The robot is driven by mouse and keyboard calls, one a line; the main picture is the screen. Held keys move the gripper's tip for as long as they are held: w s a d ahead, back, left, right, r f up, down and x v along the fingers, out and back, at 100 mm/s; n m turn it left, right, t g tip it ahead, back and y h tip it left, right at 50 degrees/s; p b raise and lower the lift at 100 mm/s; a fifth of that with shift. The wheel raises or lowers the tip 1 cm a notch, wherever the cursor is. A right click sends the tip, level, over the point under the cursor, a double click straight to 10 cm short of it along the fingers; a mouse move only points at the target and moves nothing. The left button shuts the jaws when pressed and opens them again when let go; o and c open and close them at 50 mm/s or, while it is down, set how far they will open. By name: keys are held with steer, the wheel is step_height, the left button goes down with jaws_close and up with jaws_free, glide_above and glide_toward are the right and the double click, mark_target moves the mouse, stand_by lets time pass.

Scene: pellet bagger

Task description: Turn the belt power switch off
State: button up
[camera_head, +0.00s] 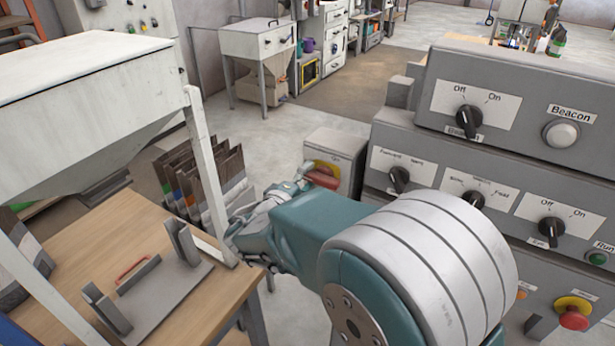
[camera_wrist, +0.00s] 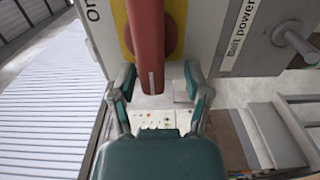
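The belt power switch is a red handle (camera_wrist: 148,45) on a yellow plate (camera_wrist: 170,14), mounted on a grey box with a "Belt power" label (camera_wrist: 240,30). In the head view the red handle (camera_head: 323,178) shows on the box's side at the centre. My gripper (camera_wrist: 161,78) is open, with one finger on each side of the handle's near end. Gaps show between the fingers and the handle. In the head view my gripper (camera_head: 300,183) is beside the box, partly hidden by my arm.
A grey control panel (camera_head: 480,160) with several black knobs stands right of the box. A red emergency button (camera_head: 573,318) is low on it. A wooden table (camera_head: 190,325) and a white hopper (camera_head: 85,70) are at left, with upright bags (camera_head: 200,180) behind the table.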

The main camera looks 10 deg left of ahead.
steer(key=shift+r, duration=0.1)
steer(key=shift+s, duration=0.15)
steer(key=v, duration=1.1)
steer(key=shift+s+a, duration=0.2)
steer(key=shift+s, duration=0.05)
